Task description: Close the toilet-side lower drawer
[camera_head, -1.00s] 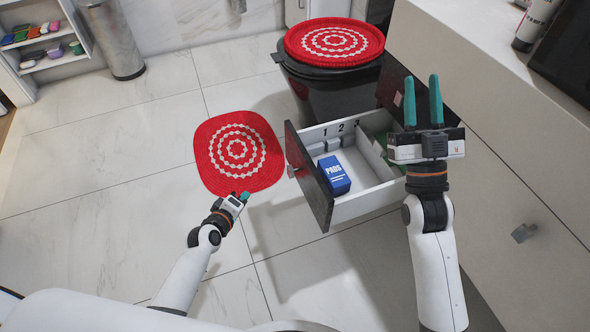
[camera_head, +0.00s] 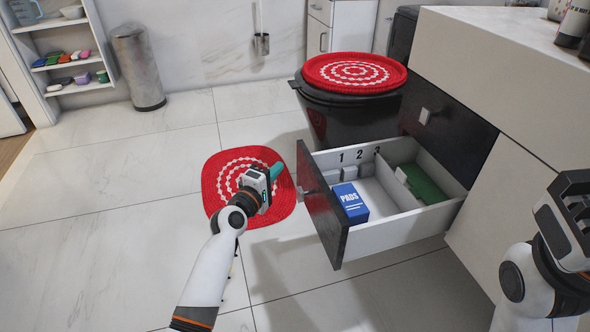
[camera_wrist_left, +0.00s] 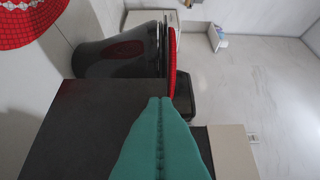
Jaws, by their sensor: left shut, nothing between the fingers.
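The lower drawer (camera_head: 325,214) beside the toilet stands pulled out, with a dark front and white inside. It holds a blue PADS box (camera_head: 350,203) and a green item (camera_head: 424,185), among dividers marked 1, 2, 3. My left gripper (camera_head: 277,171) is shut and empty, over the red mat and left of the drawer front, seemingly just short of it. In the left wrist view its teal fingers (camera_wrist_left: 160,103) overlap the dark drawer front (camera_wrist_left: 85,130); contact cannot be judged. My right gripper (camera_head: 570,215) is at the right edge, its fingers not clearly seen.
A black toilet (camera_head: 345,120) with a red patterned lid cover (camera_head: 355,72) stands behind the drawer. A red mat (camera_head: 222,187) lies on the floor. The pale counter (camera_head: 500,50) runs along the right. The tiled floor at left is clear.

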